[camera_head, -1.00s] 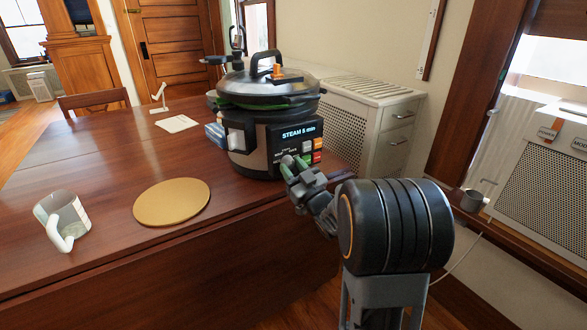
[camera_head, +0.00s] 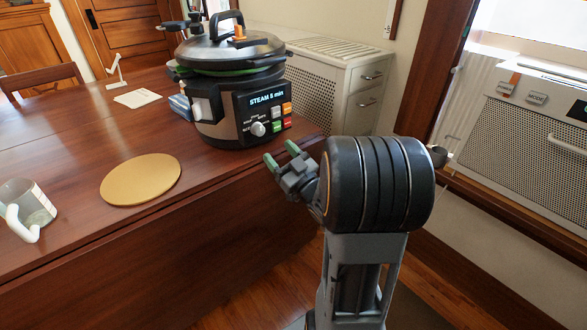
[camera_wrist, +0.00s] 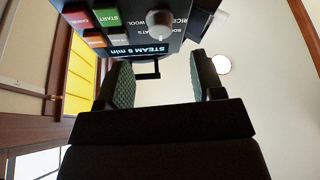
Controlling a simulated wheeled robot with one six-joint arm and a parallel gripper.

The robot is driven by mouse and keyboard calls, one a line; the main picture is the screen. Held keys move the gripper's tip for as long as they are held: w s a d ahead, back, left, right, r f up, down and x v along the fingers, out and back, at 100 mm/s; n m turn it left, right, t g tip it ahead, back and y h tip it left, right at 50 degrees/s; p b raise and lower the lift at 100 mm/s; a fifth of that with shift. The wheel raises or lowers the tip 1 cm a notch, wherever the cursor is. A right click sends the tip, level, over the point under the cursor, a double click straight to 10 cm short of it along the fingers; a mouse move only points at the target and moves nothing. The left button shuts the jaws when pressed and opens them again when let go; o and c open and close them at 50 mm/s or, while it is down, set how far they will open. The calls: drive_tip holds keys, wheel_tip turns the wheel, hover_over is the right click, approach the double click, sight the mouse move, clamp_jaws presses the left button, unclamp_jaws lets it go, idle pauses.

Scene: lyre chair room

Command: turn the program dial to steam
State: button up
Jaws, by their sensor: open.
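The pressure cooker (camera_head: 232,85) stands on the wooden table, its lid on and its control panel facing me. Its display (camera_head: 266,98) reads "STEAM 5 min". The round light-grey program dial (camera_head: 258,129) sits below the display; it also shows upside down in the wrist view (camera_wrist: 159,22). The print around the dial is too small to read fully. My gripper (camera_head: 281,154) is open and empty, with green pads, in front of the table edge and below the dial. In the wrist view the fingers (camera_wrist: 161,85) are apart from the dial and touch nothing.
A gold round mat (camera_head: 141,180) and a white mug (camera_head: 27,208) are on the table to the left. A white card (camera_head: 138,98) lies farther back. A radiator cabinet (camera_head: 335,85) stands behind the cooker. A window unit (camera_head: 520,140) is at right.

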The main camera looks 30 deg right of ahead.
drive_tip(key=b+v, duration=0.6)
drive_tip(key=b, duration=0.5)
drive_tip(key=shift+s+b, duration=0.1)
drive_tip(key=shift+b, duration=0.2)
drive_tip(key=w+r+m+g+h+p, duration=0.4)
drive_tip(key=r+m+g+h+p, duration=0.35)
drive_tip(key=r+p, duration=0.95)
drive_tip(key=s+a+r+n+g+y+p, duration=0.3)
drive_tip(key=s+a+r+g+p, duration=0.3)
drive_tip(key=p, duration=1.7)
drive_tip(key=s+a+g, duration=0.5)
drive_tip(key=s+a, duration=0.2)
drive_tip(key=shift+s+a+r, duration=0.15)
drive_tip(key=shift+s+r, duration=0.05)
drive_tip(key=shift+s, duration=0.05)
